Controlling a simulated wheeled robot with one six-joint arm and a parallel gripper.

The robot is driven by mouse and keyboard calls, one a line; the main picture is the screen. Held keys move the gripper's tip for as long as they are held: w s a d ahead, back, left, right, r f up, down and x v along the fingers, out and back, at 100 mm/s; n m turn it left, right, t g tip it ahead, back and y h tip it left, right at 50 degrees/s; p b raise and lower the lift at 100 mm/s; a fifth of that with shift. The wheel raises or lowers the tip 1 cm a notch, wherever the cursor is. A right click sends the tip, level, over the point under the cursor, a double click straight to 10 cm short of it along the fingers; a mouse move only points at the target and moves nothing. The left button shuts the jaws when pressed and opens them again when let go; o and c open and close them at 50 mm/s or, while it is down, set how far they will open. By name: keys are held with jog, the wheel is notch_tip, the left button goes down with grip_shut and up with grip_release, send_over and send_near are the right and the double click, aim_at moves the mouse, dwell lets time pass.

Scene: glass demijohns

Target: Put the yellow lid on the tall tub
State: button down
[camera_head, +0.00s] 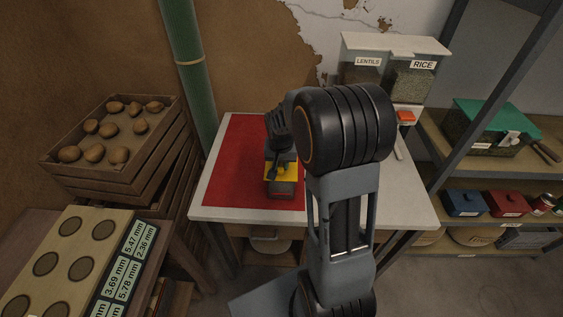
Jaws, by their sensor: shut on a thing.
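My gripper (279,168) is over the red mat on the white table, mostly seen from behind and partly hidden by my own arm. It is shut on the yellow lid (291,174), whose yellow shows around the fingers. A dark grey, boxy shape (282,189) shows just in front of and below the lid. I cannot tell whether it is the tall tub, nor whether the lid touches it.
The red mat (232,175) is clear on its left side. The white table (405,205) has bins labelled LENTILS and RICE (412,82) behind it. A potato crate (120,165) stands left, a green pipe (186,65) behind. Shelves with boxes are at right.

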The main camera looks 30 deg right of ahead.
dwell(0.3)
jog(key=c, duration=0.9)
grip_release()
jog(key=shift+o, duration=0.4)
jog(key=shift+o, duration=1.2)
jog(key=shift+r, duration=0.1)
jog(key=shift+s+a+r+p, duration=0.1)
jog(key=shift+s+r+p, duration=0.05)
jog(key=shift+r+p, duration=0.8)
jog(key=shift+s+a+r+p, duration=0.1)
jog(key=shift+s+r+p, duration=0.1)
jog(key=shift+r+p, duration=0.8)
jog(key=shift+s+a+r+p, duration=0.15)
jog(key=shift+r+p, duration=0.35)
jog(key=shift+r, duration=0.9)
jog(key=shift+d, duration=0.1)
